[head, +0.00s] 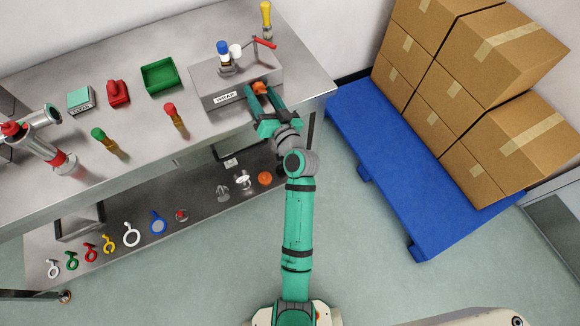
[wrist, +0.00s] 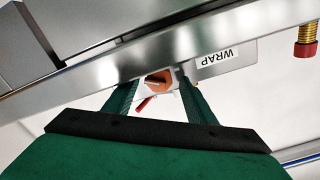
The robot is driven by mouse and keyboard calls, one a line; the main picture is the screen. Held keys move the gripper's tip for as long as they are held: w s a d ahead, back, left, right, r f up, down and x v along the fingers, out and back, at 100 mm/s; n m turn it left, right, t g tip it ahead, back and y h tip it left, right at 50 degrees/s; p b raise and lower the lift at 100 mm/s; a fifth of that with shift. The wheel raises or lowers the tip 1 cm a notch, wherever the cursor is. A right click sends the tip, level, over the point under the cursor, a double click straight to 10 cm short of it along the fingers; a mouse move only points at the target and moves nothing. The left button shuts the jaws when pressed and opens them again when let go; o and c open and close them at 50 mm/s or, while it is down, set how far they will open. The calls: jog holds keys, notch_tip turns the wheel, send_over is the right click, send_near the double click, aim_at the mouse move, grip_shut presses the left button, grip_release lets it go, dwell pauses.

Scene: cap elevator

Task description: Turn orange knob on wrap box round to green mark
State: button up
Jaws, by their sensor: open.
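The wrap box (head: 208,80) is a grey metal box at the right end of the upper bench, with a white WRAP label (head: 225,97) on its front. The orange knob (head: 260,87) sits on that front, right of the label. The knob also shows in the wrist view (wrist: 156,79), where the label appears upside down. My gripper (head: 259,94) is in front of the box, its green fingers open on either side of the knob. In the wrist view the fingers (wrist: 155,84) flank the knob; contact cannot be told. I cannot make out a green mark.
A blue-capped vial (head: 223,54) and a red-handled lever (head: 264,43) are on the box; a yellow-handled tool (head: 266,17) stands behind. A green bin (head: 160,76) is to the left. The lower shelf (head: 190,190) holds rings. Cartons stand on a blue pallet (head: 375,165) at right.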

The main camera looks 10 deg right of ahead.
jog(key=n, duration=0.7)
jog(key=shift+s+d+f+n, duration=0.1)
jog(key=shift+s+d+n, duration=0.1)
jog(key=shift+s+n, duration=0.15)
jog(key=s+d+f+m+h, duration=0.1)
jog(key=s+f, duration=0.2)
jog(key=s, duration=0.6)
jog(key=s+d+f+g+h, duration=0.1)
jog(key=s+f, duration=0.3)
jog(key=s, duration=0.5)
jog(key=s+d+f+m+h, duration=0.1)
jog(key=s+d+f+h, duration=0.2)
jog(key=s, duration=0.7)
jog(key=shift+d+f+m+g, duration=0.25)
jog(key=shift+f+m+g, duration=0.05)
jog(key=shift+m, duration=0.05)
